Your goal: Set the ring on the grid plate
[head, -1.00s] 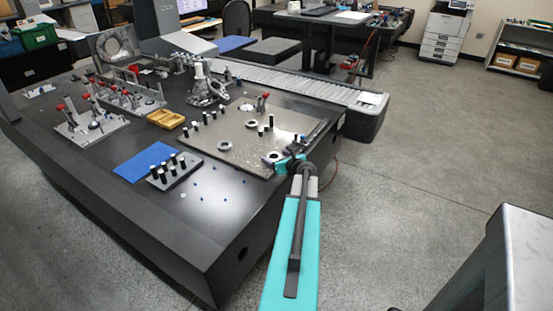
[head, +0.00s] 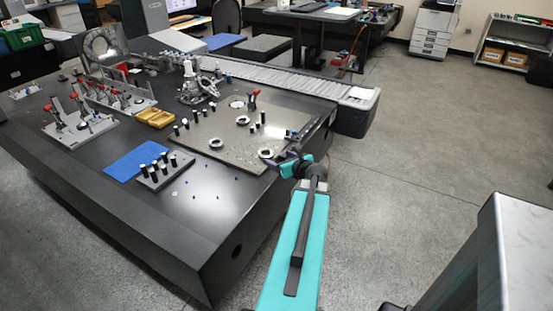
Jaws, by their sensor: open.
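The grid plate (head: 200,128) is a grey-beige flat plate on the dark table. A pale ring with a dark centre (head: 266,153) lies on its near right part, close to the plate's edge. Similar rings lie on the plate, one near the middle (head: 216,142) and one farther back (head: 242,120). My gripper (head: 279,161) is open, just right of and nearer than the edge ring, and looks apart from it. Its fingers are small and partly hidden, and I see nothing held between them.
Black pegs with white tops (head: 257,127) stand on the plate, with a red-handled clamp (head: 252,98) behind. A peg block (head: 167,172) and blue mat (head: 141,161) lie to the left. A yellow tray (head: 156,118) and clamp fixtures stand farther back. Open floor lies right of the table.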

